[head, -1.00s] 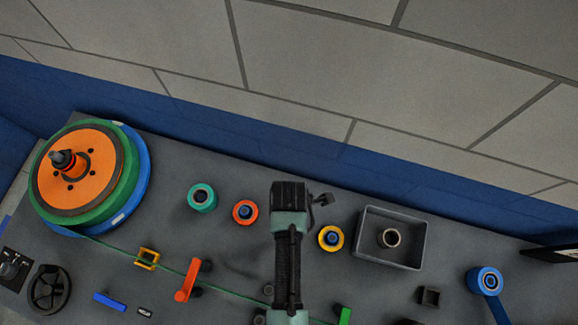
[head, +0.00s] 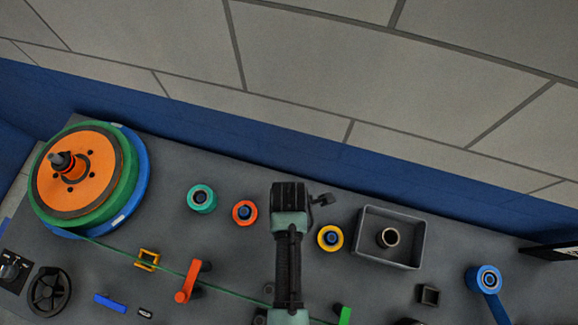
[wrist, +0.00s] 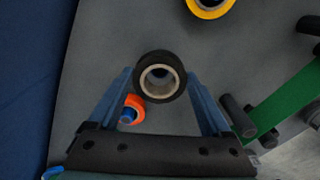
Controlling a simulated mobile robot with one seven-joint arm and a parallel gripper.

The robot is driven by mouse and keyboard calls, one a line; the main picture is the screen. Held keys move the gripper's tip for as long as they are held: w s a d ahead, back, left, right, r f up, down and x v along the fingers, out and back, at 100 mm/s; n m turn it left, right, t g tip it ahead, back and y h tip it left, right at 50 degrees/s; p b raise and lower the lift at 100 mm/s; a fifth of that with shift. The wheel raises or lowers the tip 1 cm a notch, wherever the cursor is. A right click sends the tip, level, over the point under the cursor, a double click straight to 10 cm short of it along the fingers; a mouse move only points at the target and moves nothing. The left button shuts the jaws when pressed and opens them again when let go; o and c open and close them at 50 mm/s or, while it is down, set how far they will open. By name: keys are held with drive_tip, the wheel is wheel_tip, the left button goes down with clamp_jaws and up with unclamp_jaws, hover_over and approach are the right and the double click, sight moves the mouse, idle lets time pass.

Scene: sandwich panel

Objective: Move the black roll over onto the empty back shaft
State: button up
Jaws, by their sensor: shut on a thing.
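The black roll (wrist: 158,57) has a pale core and sits between the two blue fingers of my gripper (wrist: 160,76) in the wrist view. My gripper is shut on it. The panel shows beyond the roll, but I cannot tell how high it is held. In the head view my arm covers the gripper and the roll. No empty back shaft is clearly seen; the panel between the orange roll (head: 245,213) and the yellow roll (head: 330,238) is partly behind my arm. These two rolls also show in the wrist view, orange (wrist: 136,102) and yellow (wrist: 210,8).
A teal roll (head: 202,198) stands left of the orange one. A large orange-and-green reel (head: 85,180) fills the far left, with a green strip running across the panel. A blue roll (head: 487,280) is at right.

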drive_tip(key=shift+f+b, duration=0.4)
drive_tip(key=shift+f, duration=0.3)
drive_tip(key=shift+f, duration=0.2)
drive_tip(key=shift+f+b, duration=1.1)
drive_tip(key=shift+f, duration=0.45)
drive_tip(key=o, duration=1.2)
drive_tip(key=shift+r, duration=0.1)
wheel_tip(320, 180, up, 9)
drive_tip(key=p, duration=0.9)
drive_tip(key=shift+f, duration=0.2)
